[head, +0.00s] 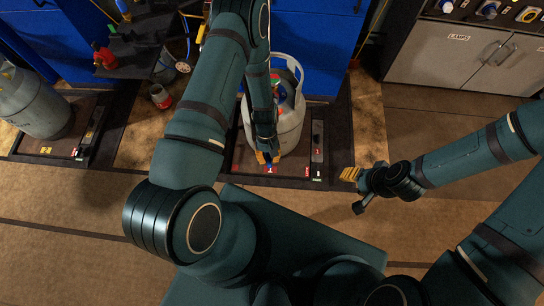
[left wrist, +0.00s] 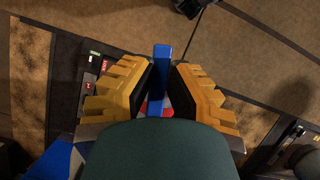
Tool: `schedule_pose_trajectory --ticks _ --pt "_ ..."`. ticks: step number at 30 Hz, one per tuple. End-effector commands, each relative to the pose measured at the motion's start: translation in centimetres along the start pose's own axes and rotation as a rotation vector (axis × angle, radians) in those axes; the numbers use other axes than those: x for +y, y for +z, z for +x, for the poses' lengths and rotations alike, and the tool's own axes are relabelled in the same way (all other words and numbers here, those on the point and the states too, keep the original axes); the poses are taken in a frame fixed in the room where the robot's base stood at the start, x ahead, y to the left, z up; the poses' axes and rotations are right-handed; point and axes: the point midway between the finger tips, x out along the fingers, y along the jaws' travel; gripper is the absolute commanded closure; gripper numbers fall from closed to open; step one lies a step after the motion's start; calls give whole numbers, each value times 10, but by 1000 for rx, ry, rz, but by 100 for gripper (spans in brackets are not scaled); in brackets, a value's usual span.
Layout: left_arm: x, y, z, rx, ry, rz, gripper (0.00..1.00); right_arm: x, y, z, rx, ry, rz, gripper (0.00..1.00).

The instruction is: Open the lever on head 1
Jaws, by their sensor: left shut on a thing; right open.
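A blue lever (left wrist: 161,58) stands between the yellow fingers of my left gripper (left wrist: 163,88) in the left wrist view. The fingers are shut on it, and its end sticks out past the fingertips. Some red shows between the fingers below it. In the head view my left gripper (head: 267,157) is low in front of a grey gas cylinder (head: 292,128), above a red label marked 1 (head: 270,170). My left arm hides much of the cylinder, and the lever is hard to make out there. My right gripper (head: 351,174) is open and empty, to the right of the scale.
The cylinder stands on a dark scale platform (head: 340,140). Another grey cylinder (head: 32,103) stands on a scale at the left. Blue panels (head: 313,40) rise behind. A grey cabinet (head: 465,62) stands at the upper right. Brown floor (head: 430,130) is clear at the right.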

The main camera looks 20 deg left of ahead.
Motion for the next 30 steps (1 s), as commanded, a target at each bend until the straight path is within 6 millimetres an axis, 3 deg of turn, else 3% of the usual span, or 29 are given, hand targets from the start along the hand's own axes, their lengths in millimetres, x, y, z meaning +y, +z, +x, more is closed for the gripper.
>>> schedule_pose_trajectory --ticks 12,29,30 --pt "-12 0 2 -5 -79 184 100 2 -1 6 3 0 0 53" --pt "-14 0 2 -5 -91 212 100 2 -1 6 3 0 0 53" --pt "-14 0 2 -5 -91 212 79 2 -1 6 3 0 0 53"
